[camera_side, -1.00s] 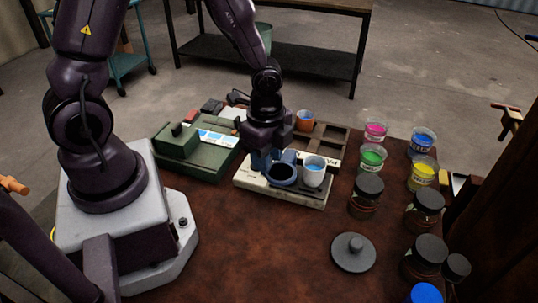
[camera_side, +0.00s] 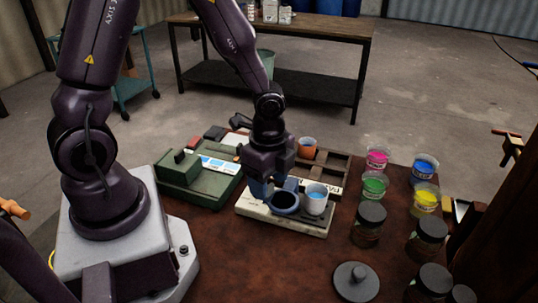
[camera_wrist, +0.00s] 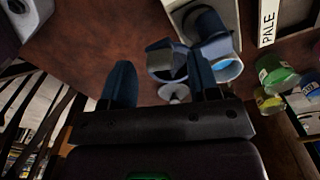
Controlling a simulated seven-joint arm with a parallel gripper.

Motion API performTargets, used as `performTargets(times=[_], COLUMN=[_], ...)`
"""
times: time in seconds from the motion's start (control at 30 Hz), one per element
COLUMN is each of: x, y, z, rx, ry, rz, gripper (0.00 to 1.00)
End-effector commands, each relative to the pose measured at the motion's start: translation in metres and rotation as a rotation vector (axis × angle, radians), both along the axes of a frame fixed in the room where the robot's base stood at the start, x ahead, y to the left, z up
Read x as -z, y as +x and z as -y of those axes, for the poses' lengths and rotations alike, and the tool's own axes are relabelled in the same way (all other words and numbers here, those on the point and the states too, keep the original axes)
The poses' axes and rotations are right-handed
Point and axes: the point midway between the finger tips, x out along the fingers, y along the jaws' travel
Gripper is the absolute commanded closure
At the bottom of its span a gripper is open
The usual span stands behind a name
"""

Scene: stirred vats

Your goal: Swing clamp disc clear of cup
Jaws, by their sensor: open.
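A pale fixture (camera_side: 262,211) stands on the brown table. It carries a white cup (camera_side: 317,203) with blue contents, which also shows in the wrist view (camera_wrist: 228,70). A blue round piece with a dark middle (camera_side: 285,204), seemingly the clamp disc, sits just left of the cup, apart from or barely touching its rim; I cannot tell which. My gripper (camera_side: 265,185) is low at the left of this piece, fingers pointing down. In the wrist view my gripper (camera_wrist: 160,75) has its fingers apart, with a blue-grey part (camera_wrist: 165,60) beyond and near the right finger. Contact is unclear.
A green box (camera_side: 195,175) is at left. An orange cup (camera_side: 307,147) stands behind. Several paint cups (camera_side: 374,185) and dark-lidded jars (camera_side: 369,222) fill the right. A dark knobbed lid (camera_side: 355,283) lies in front. Table between lid and fixture is clear.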

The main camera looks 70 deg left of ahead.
Motion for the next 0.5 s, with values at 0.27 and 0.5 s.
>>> performTargets(times=[0.27, 0.5], x=[-0.057, -0.102], y=[0.002, 0.001], z=[-0.001, 0.0], rx=[-0.001, 0.001], ry=[0.003, 0.002], rz=[0.012, 0.008], gripper=[0.45, 0.45])
